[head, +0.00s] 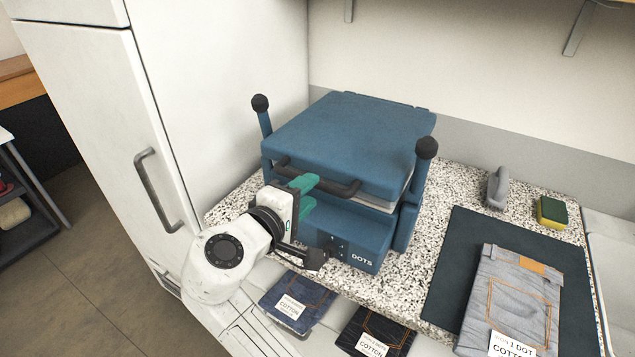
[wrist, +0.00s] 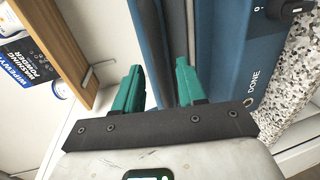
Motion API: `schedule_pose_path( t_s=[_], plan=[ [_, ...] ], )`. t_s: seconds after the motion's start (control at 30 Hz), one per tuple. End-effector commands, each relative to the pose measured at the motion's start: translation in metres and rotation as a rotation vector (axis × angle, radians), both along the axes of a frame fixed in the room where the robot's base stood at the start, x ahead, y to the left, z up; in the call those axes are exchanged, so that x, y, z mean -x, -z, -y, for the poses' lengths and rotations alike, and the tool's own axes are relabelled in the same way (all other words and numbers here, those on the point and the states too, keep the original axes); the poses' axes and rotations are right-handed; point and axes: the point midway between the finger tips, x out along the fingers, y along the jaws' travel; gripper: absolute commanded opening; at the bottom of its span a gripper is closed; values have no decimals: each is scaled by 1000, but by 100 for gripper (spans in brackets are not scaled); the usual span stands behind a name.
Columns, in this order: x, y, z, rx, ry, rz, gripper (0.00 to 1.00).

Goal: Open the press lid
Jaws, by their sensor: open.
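The blue press (head: 345,225) stands on the speckled counter with its lid (head: 350,135) down over the base. A pale edge shows under the lid at the right. A black bar handle (head: 335,188) runs along the lid's front. My gripper (head: 306,193) has green fingers, spread apart, and is at the front of the press by the handle's left half. It hides part of the handle. In the wrist view my gripper (wrist: 158,80) is open before the blue lid. I cannot tell there whether the handle lies between the fingers.
Black-knobbed posts (head: 261,115) flank the lid. A white cabinet (head: 110,110) stands close at the left. To the right are a dark mat (head: 450,250) with folded grey jeans (head: 510,295), a grey brush-like item (head: 497,188) and a sponge (head: 552,212). Folded dark jeans (head: 298,297) lie below in front.

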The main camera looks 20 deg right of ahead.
Motion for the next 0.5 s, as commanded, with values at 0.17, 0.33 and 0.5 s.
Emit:
schedule_pose_path(
  t_s=[0.17, 0.33, 0.5],
  plan=[
    [-16, 5, 22, -2, 2, -1, 40],
    [-24, 8, 32, -1, 0, 0, 40],
    [-26, 9, 35, -1, 0, 0, 40]
  ],
)
